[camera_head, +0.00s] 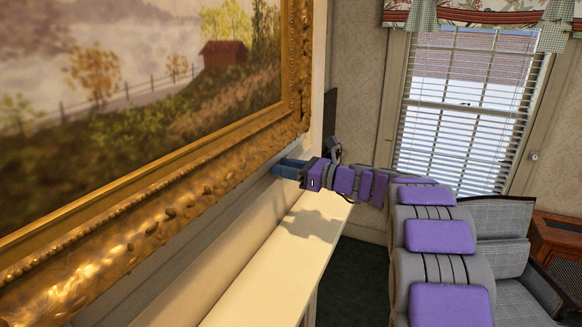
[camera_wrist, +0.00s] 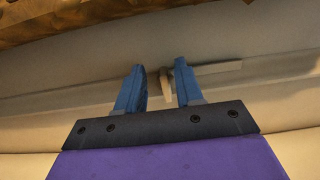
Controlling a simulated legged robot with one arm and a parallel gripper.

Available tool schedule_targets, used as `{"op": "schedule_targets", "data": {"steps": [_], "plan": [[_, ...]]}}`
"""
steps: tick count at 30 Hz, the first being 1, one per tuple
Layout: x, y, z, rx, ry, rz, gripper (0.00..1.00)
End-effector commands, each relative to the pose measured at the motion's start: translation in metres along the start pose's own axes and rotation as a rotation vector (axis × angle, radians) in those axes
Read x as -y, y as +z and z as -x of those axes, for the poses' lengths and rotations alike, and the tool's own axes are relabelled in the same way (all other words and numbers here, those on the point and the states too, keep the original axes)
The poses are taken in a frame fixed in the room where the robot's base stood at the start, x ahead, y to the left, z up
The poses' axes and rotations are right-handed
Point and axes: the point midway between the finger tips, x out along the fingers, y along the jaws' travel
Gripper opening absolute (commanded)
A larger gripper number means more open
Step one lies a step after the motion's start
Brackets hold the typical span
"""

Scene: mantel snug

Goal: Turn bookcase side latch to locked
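In the wrist view, the two blue fingers of my gripper (camera_wrist: 159,66) are apart. A small pale upright piece (camera_wrist: 168,88), which looks like the latch lever, shows between them, closer to the right finger. Whether it touches that finger I cannot tell. A flat pale bar (camera_wrist: 218,71) runs sideways from it to the right along the wall. In the head view, my gripper (camera_head: 281,168) reaches in below the gold picture frame, close to the wall above the mantel shelf. The latch cannot be made out there, and no locked mark can be read.
A large gold-framed painting (camera_head: 150,200) hangs just above my gripper. The pale mantel shelf (camera_head: 262,275) lies below and is bare, with my arm's shadow on it. A window with blinds (camera_head: 465,110) and a grey armchair (camera_head: 500,230) stand to the right.

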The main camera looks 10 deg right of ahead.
Motion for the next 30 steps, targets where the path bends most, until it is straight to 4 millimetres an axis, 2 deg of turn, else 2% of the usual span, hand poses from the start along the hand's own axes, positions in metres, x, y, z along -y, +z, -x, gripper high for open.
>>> {"op": "schedule_targets", "data": {"steps": [5, 16, 30], "plan": [[0.001, 0.0, 0.001, 0.001, -0.001, 0.0, 0.34], [-0.006, 0.001, -0.009, -0.006, -0.001, 0.006, 0.0], [-0.007, -0.002, -0.01, -0.009, 0.005, 0.012, 0.0]]}}
